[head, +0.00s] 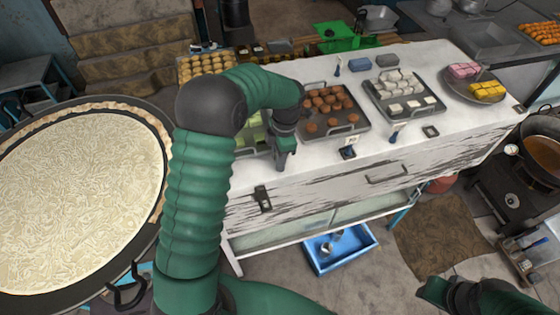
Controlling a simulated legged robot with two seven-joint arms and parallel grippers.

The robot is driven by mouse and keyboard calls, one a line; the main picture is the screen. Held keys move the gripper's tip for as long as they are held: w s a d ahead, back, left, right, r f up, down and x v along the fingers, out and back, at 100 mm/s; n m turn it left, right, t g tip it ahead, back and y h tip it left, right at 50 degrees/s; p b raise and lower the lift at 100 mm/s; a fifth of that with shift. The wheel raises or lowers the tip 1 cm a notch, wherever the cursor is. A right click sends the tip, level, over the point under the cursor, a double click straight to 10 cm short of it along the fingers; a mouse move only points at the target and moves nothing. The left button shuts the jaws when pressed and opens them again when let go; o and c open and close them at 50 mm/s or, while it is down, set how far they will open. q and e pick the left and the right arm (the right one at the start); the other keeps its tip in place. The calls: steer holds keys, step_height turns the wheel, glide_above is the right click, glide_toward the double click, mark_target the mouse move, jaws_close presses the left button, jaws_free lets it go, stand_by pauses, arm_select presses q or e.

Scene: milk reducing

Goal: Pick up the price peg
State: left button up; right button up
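A small price peg with a white card (351,140) and a dark blue base stands at the front edge of the white counter, before the tray of brown sweets. My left arm arches over the counter from the left. My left gripper (283,160) points down at the counter's front edge, left of the peg and apart from it. Its finger gap is too small to make out. My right gripper (432,292) is low at the bottom right, off the counter and far from the peg; its fingers are unclear.
The white counter (460,122) holds a tray of brown sweets (330,125), a tray of white sweets (410,105) and a plate (452,84) of pink and yellow sweets. Other blue pegs (394,136) stand nearby. A large pan (80,200) fills the left.

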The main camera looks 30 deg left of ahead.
arm_select(q)
steer(key=shift+a, duration=0.1)
steer(key=shift+c, duration=1.2)
steer(key=shift+s, duration=0.1)
steer(key=shift+c, duration=1)
steer(key=shift+d, duration=0.2)
jaws_close()
steer(key=shift+d+r, duration=0.15)
steer(key=shift+d, duration=0.45)
arm_select(e)
steer(key=shift+d, duration=0.6)
